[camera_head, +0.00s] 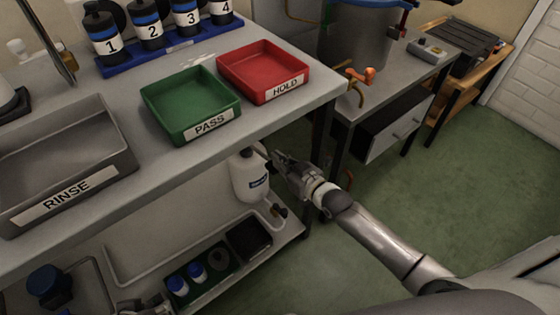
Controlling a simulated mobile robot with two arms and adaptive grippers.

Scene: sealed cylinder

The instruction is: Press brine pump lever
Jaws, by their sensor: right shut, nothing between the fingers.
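My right gripper (279,161) is shut and empty. It is just right of the bottle's upper part, and I cannot tell whether it touches. A grey piece of what looks like my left gripper (146,306) shows at the bottom edge, mostly cut off.
The worktop above holds a green PASS tray (178,121), a red HOLD tray (285,92) and a grey RINSE tray (68,204). The lower shelf has a dark rack (217,258) with blue-capped vials. Green floor lies open at the right.

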